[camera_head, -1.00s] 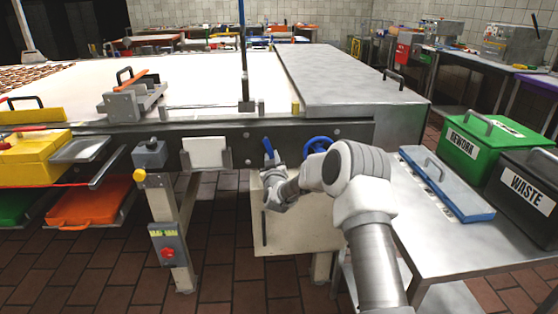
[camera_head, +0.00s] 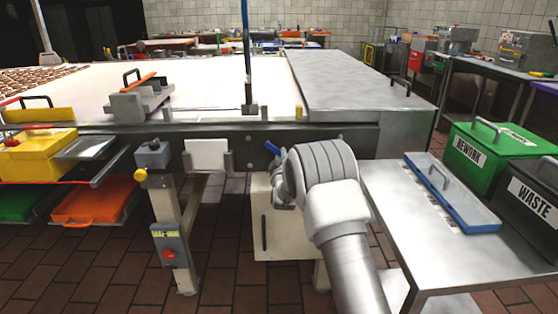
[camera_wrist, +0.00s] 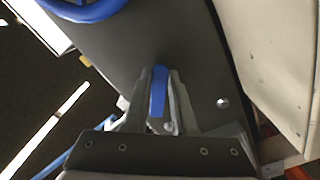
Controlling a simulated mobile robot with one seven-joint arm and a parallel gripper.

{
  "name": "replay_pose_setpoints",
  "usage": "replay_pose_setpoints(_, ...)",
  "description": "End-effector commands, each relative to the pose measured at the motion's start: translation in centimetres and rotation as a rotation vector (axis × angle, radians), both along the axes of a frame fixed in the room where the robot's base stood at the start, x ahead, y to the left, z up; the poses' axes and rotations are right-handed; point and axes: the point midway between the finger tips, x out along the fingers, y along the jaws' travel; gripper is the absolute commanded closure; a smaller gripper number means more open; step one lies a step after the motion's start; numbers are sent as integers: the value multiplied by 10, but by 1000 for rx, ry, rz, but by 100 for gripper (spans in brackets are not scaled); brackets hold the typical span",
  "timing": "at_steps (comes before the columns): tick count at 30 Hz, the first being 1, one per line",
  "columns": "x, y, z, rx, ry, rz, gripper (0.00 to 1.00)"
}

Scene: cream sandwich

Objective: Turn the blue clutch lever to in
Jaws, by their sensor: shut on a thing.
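The blue clutch lever (camera_head: 272,148) sticks up and leans left on the front rail of the long machine table. It also shows in the wrist view (camera_wrist: 158,92), between the two grey fingers of my gripper (camera_wrist: 158,78). The fingers are closed on the lever's sides. In the head view my own arm covers most of the gripper and the lever's lower part. I cannot read an in or out mark. A blue handwheel (camera_wrist: 84,8) shows at the top left of the wrist view and is hidden behind my arm in the head view.
A cream panel box (camera_head: 262,225) hangs below the rail. A post with a red button (camera_head: 169,253) is at left.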

Motion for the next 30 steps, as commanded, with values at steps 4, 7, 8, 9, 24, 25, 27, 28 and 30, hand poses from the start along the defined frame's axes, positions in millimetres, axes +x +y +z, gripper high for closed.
replay_pose_setpoints(4,0,-3,2,-72,6,-1,100)
replay_pose_setpoints(7,0,-4,4,-106,7,-2,100)
replay_pose_setpoints(8,0,-5,5,-113,7,-2,100)
replay_pose_setpoints(9,0,-5,5,-122,8,-2,100)
replay_pose_setpoints(24,0,-6,6,-148,9,-2,100)
replay_pose_setpoints(25,0,-6,6,-148,9,-2,100)
replay_pose_setpoints(27,0,-6,6,-148,9,-2,66)
replay_pose_setpoints(28,0,-6,6,-148,9,-2,61)
replay_pose_setpoints(30,0,-6,6,-147,9,-2,48)
